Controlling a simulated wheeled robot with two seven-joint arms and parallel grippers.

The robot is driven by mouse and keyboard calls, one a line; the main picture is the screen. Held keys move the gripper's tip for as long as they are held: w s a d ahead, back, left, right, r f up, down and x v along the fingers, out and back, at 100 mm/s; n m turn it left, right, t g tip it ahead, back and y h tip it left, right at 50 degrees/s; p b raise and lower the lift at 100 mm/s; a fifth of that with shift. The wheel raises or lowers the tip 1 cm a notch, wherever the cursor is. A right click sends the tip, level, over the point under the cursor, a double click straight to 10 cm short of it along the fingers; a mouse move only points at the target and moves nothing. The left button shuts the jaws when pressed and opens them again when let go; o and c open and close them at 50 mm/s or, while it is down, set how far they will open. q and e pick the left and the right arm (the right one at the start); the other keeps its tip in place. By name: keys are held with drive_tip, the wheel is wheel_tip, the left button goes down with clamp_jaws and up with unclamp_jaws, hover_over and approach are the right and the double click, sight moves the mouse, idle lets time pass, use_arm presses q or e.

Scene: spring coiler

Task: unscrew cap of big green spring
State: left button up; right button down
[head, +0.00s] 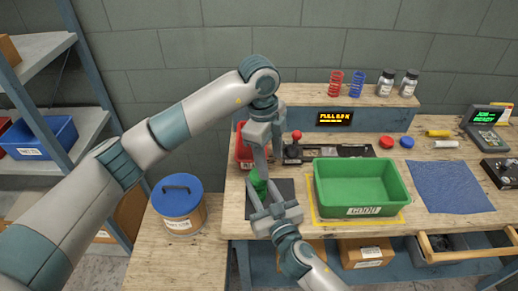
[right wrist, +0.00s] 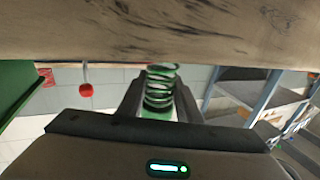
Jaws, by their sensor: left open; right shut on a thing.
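The big green spring (head: 257,181) stands over the dark mat at the bench's left front. My right gripper (head: 263,196) reaches it from the front and is shut on it. In the right wrist view the green coils (right wrist: 160,88) show between the two dark fingers, with a solid green part (right wrist: 155,114) at the lower end in the picture. My left gripper (head: 261,163) points down from above, open, with its fingers just over the spring's top. Those fingers hide the top in the head view, so I cannot tell whether they touch the cap.
A green tray (head: 318,200) stands right of the spring, and a red bin (head: 243,152) behind it. A black coiler with a red knob (head: 296,135) lies behind. Loose red (head: 386,142) and blue caps (head: 407,142) lie farther right. A blue-lidded bucket (head: 181,215) stands left.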

use_arm(q)
drive_tip(key=m, duration=0.5)
drive_tip(key=r+m, duration=0.1)
drive_tip(key=m, duration=0.5)
drive_tip(key=r+m, duration=0.1)
drive_tip(key=m, duration=0.4)
drive_tip(key=shift+s+a+m+y, duration=0.15)
drive_tip(key=shift+a+m+y, duration=0.15)
drive_tip(key=shift+a+m, duration=0.1)
drive_tip(key=m, duration=0.4)
drive_tip(key=shift+a+r, duration=0.15)
drive_tip(key=shift+r, duration=0.1)
drive_tip(key=m, duration=0.4)
drive_tip(key=shift+s+a+r+m, duration=0.1)
drive_tip(key=shift+a+r+m, duration=0.15)
drive_tip(key=shift+m, duration=0.15)
drive_tip(key=m, duration=0.4)
drive_tip(key=shift+a+r+y, duration=0.15)
drive_tip(key=shift+a+y, duration=0.15)
drive_tip(key=m, duration=0.5)
drive_tip(key=shift+a+r, duration=0.25)
drive_tip(key=shift+a, duration=0.1)
drive_tip(key=shift+f, duration=0.1)
drive_tip(key=shift+f, duration=3.95)
